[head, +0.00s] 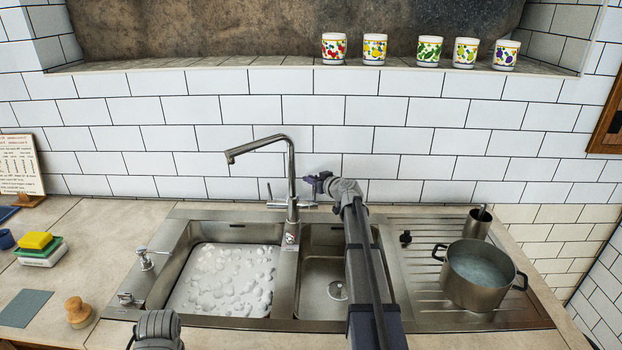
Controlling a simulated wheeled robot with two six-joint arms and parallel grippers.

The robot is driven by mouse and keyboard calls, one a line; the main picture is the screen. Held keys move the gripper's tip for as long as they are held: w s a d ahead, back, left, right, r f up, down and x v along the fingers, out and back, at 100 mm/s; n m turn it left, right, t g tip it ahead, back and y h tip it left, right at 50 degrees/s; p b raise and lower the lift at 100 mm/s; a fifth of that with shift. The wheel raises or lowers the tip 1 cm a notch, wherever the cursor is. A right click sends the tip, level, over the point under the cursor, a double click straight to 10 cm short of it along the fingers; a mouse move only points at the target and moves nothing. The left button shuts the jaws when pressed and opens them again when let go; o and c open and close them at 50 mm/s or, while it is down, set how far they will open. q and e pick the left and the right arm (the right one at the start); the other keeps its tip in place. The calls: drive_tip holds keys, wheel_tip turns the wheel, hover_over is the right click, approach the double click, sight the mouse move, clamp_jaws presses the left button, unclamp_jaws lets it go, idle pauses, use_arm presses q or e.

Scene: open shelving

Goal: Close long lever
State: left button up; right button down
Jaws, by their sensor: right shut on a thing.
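A tall chrome tap (290,180) stands behind the divider between the two sink basins, its spout turned to the left. It has a short handle on its left side (270,192) and a lever on its right side (308,204). My right gripper (316,183) is just right of the tap column, at the right lever. Its jaws are shut on that lever; its own fingers hide most of the held part. My left gripper is not in view; only a grey part of my left arm shows at the bottom left.
The left basin (178,294) holds foamy water. The right basin (318,272) is partly hidden by my right arm. A pot of water (470,296) and a metal cup (477,224) stand on the drainer. Sponges (37,241) and a brush (77,311) are left.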

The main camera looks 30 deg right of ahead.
drive_tip(key=shift+w, duration=0.1)
drive_tip(key=c, duration=0.9)
unclamp_jaws()
drive_tip(key=p+v, duration=0.2)
drive_tip(key=v, duration=0.6)
